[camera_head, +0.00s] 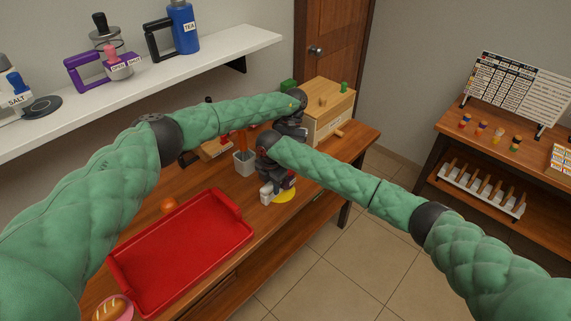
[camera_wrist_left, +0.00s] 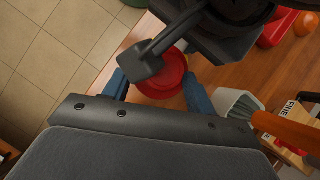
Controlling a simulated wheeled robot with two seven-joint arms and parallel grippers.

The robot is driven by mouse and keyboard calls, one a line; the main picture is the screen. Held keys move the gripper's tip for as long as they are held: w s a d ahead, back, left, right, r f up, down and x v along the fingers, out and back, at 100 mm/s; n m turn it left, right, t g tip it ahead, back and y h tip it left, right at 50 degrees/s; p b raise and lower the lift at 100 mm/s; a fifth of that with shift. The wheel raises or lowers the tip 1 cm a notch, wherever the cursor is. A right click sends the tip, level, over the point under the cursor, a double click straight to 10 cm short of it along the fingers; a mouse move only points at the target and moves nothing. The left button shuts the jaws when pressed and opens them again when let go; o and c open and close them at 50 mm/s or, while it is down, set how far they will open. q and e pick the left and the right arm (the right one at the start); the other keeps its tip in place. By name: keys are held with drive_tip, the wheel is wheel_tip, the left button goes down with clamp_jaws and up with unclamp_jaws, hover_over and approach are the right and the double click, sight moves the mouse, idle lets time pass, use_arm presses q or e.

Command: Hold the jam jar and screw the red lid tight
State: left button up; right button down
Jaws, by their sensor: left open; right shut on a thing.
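The red lid (camera_wrist_left: 160,84) shows from above in the left wrist view, between the two blue fingers of my open left gripper (camera_wrist_left: 157,88). A dark part of my right arm crosses over part of it. The jam jar is mostly hidden by my grippers and the lid; I cannot tell how the lid sits on it. In the head view my right gripper (camera_head: 275,190) is low over the table near its front edge, shut on the jar, beside a yellow disc (camera_head: 287,196). My left wrist is behind it, with its fingers hidden there.
A red tray (camera_head: 185,245) fills the front of the table (camera_head: 262,232). A pale utensil pot (camera_head: 243,164) with orange handles stands close to the grippers. A wooden box (camera_head: 325,110) stands at the back right. An orange fruit (camera_head: 168,205) lies by the tray.

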use_arm(q)
drive_tip(key=shift+a+r, duration=0.2)
drive_tip(key=shift+r, duration=1.6)
use_arm(e)
drive_tip(key=shift+w+f, duration=0.1)
drive_tip(key=shift+f, duration=0.05)
use_arm(q)
drive_tip(key=shift+r, duration=1.25)
use_arm(e)
drive_tip(key=shift+d, duration=0.15)
use_arm(q)
drive_tip(key=shift+w+a, duration=0.1)
drive_tip(key=shift+w+r, duration=0.15)
drive_tip(key=shift+r, duration=0.1)
drive_tip(key=v, duration=1.1)
drive_tip(key=shift+d, duration=0.35)
drive_tip(key=shift+r, duration=0.1)
use_arm(e)
drive_tip(key=c, duration=1)
unclamp_jaws()
drive_tip(key=shift+a, duration=0.2)
